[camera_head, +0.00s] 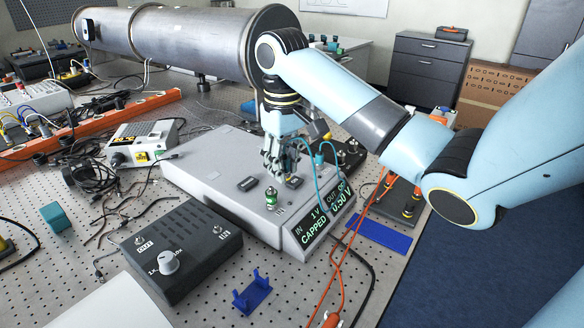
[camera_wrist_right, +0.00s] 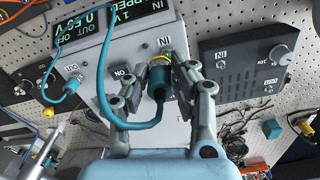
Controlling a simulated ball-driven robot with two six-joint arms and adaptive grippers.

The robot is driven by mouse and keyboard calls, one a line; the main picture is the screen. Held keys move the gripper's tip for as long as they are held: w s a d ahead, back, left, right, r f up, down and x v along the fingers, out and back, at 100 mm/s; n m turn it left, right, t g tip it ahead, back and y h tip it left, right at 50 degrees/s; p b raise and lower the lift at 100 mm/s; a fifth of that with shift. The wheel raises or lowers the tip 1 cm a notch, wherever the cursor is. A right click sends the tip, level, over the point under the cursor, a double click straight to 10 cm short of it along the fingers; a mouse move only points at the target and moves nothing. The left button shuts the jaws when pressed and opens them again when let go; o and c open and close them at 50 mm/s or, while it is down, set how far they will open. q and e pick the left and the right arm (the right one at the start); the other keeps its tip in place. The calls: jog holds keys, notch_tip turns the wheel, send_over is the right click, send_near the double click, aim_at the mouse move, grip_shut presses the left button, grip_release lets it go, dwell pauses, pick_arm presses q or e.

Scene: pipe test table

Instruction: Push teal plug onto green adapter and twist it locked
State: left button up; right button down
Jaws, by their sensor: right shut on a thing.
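The green adapter (camera_head: 271,198), with a metal top, stands upright on the top face of the light grey instrument box (camera_head: 205,175). My right gripper (camera_head: 282,165) points down above the box, a little behind the adapter. In the right wrist view my right gripper (camera_wrist_right: 165,85) is shut on the teal plug (camera_wrist_right: 157,85), whose teal cable loops back to the left. Part of the adapter (camera_wrist_right: 170,57) shows just beyond the plug, by the IN label. The fingers mostly hide the plug in the head view. My left gripper is not in view.
A second teal plug (camera_wrist_right: 71,86) sits at the OUT port. The box's display (camera_head: 322,213) reads CAPPED and 0.50 V. A dark knob box (camera_head: 178,250) and a blue bracket (camera_head: 252,292) lie in front. A large metal pipe (camera_head: 175,38) crosses behind. Orange cables run at the right.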

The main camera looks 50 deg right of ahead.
jog(key=w+r, duration=0.1)
jog(key=w+a+r, duration=0.1)
jog(key=w, duration=0.1)
jog(key=shift+w+a+r, duration=0.15)
jog(key=shift+r, duration=0.05)
jog(key=shift+w+r, duration=0.15)
jog(key=shift+r, duration=0.1)
jog(key=shift+d, duration=0.2)
jog(key=shift+f, duration=0.2)
jog(key=shift+d+f, duration=0.1)
jog(key=shift+f, duration=0.45)
jog(key=shift+f+b, duration=0.65)
jog(key=shift+f, duration=1.4)
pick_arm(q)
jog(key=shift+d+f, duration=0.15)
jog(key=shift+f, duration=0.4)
pick_arm(e)
jog(key=shift+r, duration=0.1)
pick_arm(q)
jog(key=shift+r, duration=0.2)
